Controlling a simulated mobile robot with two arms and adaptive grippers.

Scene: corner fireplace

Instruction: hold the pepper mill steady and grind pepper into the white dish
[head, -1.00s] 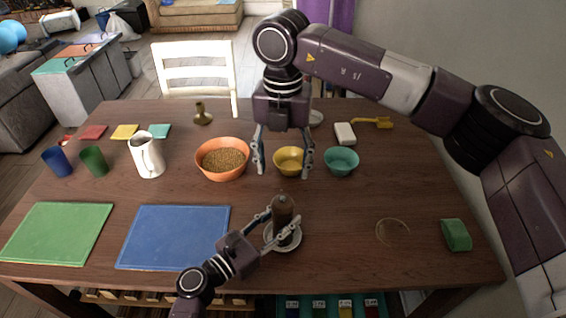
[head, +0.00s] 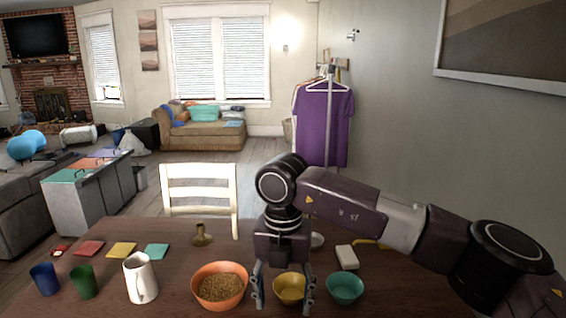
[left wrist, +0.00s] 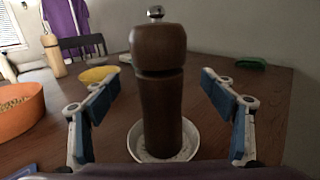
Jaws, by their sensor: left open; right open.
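The pepper mill (left wrist: 162,85), dark brown wood with a metal knob, stands upright in the left wrist view. Its base is in the small round white dish (left wrist: 190,150), whose rim shows around it. My left gripper (left wrist: 160,80) is open, one finger on each side of the mill, with visible gaps. The head view shows neither mill, dish nor left gripper. There, my right gripper (head: 283,293) is open and empty, pointing down, its fingers on either side of the yellow bowl (head: 290,288) in the picture. Its height above the table is hard to judge.
An orange bowl (head: 219,287) of grain, a teal bowl (head: 345,287), a white pitcher (head: 140,278) and blue and green cups stand on the table. A white block (head: 347,257) lies behind the teal bowl. A green object (left wrist: 251,62) lies at the right.

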